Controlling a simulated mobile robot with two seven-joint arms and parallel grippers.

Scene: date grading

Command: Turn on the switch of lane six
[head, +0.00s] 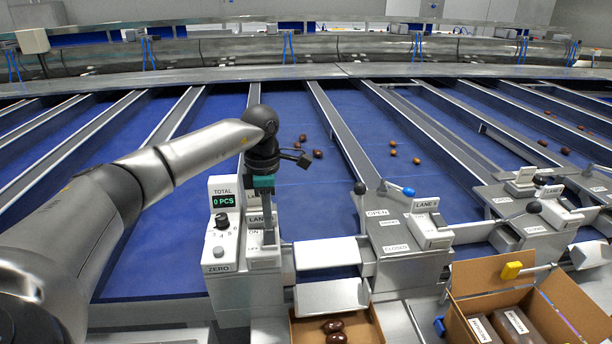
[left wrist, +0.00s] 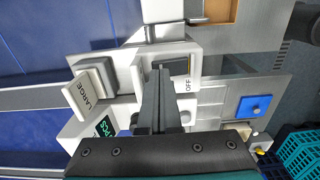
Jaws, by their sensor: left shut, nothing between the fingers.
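My left gripper (head: 268,235) reaches down, fingers shut and empty, over the switch box beside the counter. In the left wrist view, the fingers (left wrist: 160,98) lie across the white switch plate (left wrist: 194,62), partly covering its dark rocker; OFF shows beside it. ON and OFF also show on this switch plate (head: 258,262) in the head view. The gripper hides the lane number on its label. I cannot tell whether the fingertips touch the rocker, or which way it is set. Another switch box (head: 430,232), labelled LANE with a digit hard to read, stands to the right. My right gripper is not in view.
A counter (head: 222,225) reading 0 PCS, with a dial and ZERO button, stands just left of the gripper. A gate lever with a black knob (head: 360,188) stands right. Blue lanes with scattered dates lie behind. Cardboard boxes (head: 560,295) stand at the front right.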

